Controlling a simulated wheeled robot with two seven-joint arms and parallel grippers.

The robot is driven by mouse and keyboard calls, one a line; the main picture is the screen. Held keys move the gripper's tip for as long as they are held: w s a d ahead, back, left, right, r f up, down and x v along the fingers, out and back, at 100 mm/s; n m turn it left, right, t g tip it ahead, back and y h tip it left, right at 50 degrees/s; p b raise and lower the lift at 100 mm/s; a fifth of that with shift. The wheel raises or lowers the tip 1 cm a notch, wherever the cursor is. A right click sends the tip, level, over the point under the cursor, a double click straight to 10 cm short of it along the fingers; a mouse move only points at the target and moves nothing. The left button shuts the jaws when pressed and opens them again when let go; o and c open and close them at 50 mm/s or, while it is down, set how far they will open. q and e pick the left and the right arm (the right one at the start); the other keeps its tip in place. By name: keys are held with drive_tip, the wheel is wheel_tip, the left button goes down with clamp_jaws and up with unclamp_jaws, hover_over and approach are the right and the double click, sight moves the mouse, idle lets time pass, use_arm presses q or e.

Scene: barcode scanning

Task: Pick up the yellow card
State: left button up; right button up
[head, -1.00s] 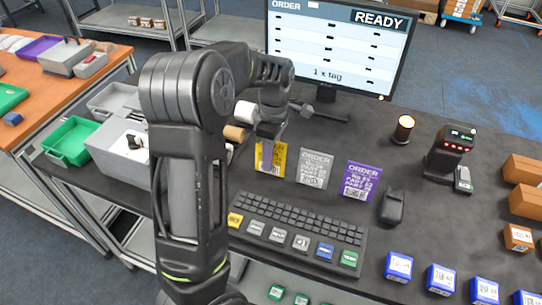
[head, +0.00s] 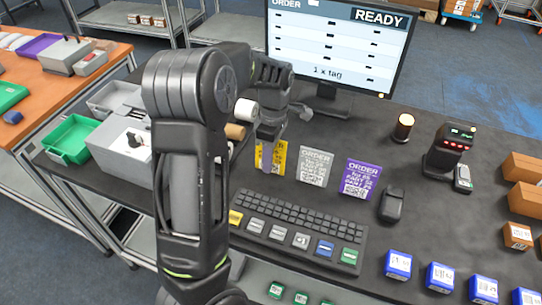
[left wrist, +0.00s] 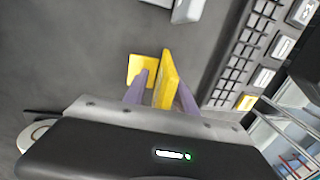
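The yellow card (head: 278,156) stands upright on the dark table below the monitor, leftmost in a row with a grey and a purple card. My left gripper (head: 269,148) is down at it and covers part of its face in the head view. In the left wrist view, the gripper's two fingers (left wrist: 162,94) stand on either side of the card's upright yellow panel (left wrist: 168,77), with gaps showing. A second, flat yellow part (left wrist: 140,68) lies beyond the left finger. My right gripper is in neither view.
The grey card (head: 315,166) and purple card (head: 362,179) stand close on the right. A keyboard (head: 300,215) with coloured keys lies in front. The monitor (head: 335,45) stands behind. A grey box (head: 120,150) is at the left.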

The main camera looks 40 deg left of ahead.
use_arm(q)
drive_tip(key=shift+f, duration=0.2)
drive_tip(key=shift+c, duration=0.4)
clamp_jaws()
idle(0.4)
